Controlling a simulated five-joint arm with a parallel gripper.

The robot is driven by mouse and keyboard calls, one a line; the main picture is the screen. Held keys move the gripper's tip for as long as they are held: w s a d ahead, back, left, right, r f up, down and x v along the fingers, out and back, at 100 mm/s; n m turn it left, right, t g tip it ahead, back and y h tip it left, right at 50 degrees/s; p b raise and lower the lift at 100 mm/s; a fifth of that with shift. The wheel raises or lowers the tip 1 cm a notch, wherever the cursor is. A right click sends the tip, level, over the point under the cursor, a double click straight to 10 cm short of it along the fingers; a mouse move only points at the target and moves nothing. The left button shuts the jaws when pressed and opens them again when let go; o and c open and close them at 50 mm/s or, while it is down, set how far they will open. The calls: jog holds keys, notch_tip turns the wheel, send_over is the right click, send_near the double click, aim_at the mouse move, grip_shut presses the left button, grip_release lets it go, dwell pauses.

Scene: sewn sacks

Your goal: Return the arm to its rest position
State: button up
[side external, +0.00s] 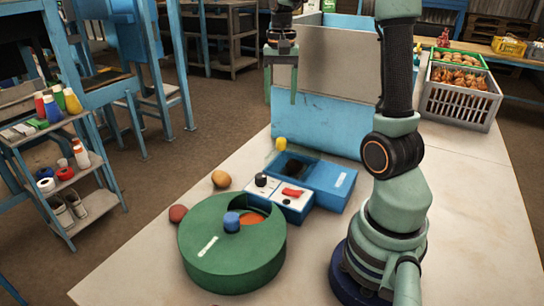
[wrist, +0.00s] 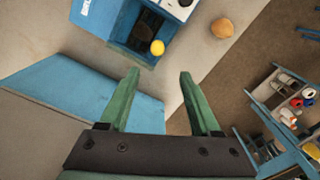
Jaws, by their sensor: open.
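My gripper (side external: 281,98) is raised in the air at the upper middle of the side view, in front of the tall grey panel. It also shows in the wrist view (wrist: 159,73), its two green fingers spread apart with nothing between them. My arm (side external: 395,150) stands at the right of the pale table (side external: 465,220) and reaches up out of the picture's top, so part of it is hidden. The gripper is clear of the things on the table.
A green drum (side external: 215,265), a blue machine (side external: 325,180) with a yellow ball (side external: 281,144), a sloping blue panel (side external: 320,122), an orange ball (side external: 221,179) and a reddish ball (side external: 178,213) are on or over the table. A crate (side external: 455,106) stands behind. The front right is clear.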

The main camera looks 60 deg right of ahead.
jog(key=shift+r, duration=0.1)
jog(key=s+a+n+t, duration=0.2)
jog(key=a+n, duration=0.4)
jog(key=a, duration=0.4)
jog(key=s+a+r+n+t, duration=0.1)
jog(key=s+a+n+t, duration=0.1)
jog(key=a+n, duration=0.4)
jog(key=a+t, duration=0.1)
jog(key=a, duration=0.4)
jog(key=shift+s+a+n+t, duration=0.25)
jog(key=shift+n+t, duration=0.05)
jog(key=shift+n, duration=0.1)
